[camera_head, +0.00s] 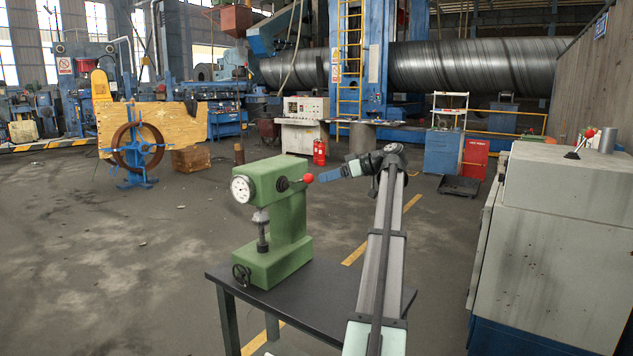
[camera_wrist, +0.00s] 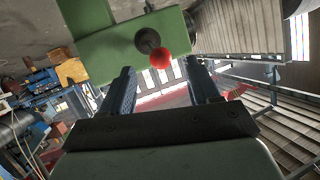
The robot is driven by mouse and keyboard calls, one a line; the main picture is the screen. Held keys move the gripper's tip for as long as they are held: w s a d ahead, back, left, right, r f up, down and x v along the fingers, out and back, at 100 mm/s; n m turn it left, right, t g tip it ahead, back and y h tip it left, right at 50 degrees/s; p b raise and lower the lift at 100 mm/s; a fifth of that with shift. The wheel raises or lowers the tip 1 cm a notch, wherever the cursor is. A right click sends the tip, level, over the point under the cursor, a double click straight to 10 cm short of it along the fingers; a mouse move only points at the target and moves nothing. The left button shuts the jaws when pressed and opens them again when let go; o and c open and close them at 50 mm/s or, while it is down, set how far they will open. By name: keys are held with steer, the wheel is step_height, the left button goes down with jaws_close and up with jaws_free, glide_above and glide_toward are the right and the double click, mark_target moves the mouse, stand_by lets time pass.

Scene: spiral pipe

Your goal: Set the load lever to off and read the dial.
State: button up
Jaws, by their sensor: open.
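A green bench tester (camera_head: 278,215) stands upright on a black table. Its round white dial (camera_head: 241,189) faces left; the pointer is too small to read. The load lever (camera_head: 296,182) sticks out of the tester's right side and ends in a red ball (camera_head: 309,178). My gripper (camera_head: 320,175) is open, with blue fingers just right of the ball and pointing at it. In the wrist view the red ball (camera_wrist: 160,60) shows between the two fingertips, with clear space on both sides. The lever's dark round hub (camera_wrist: 147,40) is behind it. The dial does not show there.
The black table (camera_head: 325,300) has bare room in front of the tester. A small handwheel (camera_head: 241,274) sits low on the tester's left. A grey cabinet (camera_head: 560,230) stands at the right. A red extinguisher (camera_head: 319,152) and several machines stand farther back.

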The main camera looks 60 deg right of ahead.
steer(key=shift+v, duration=2.3)
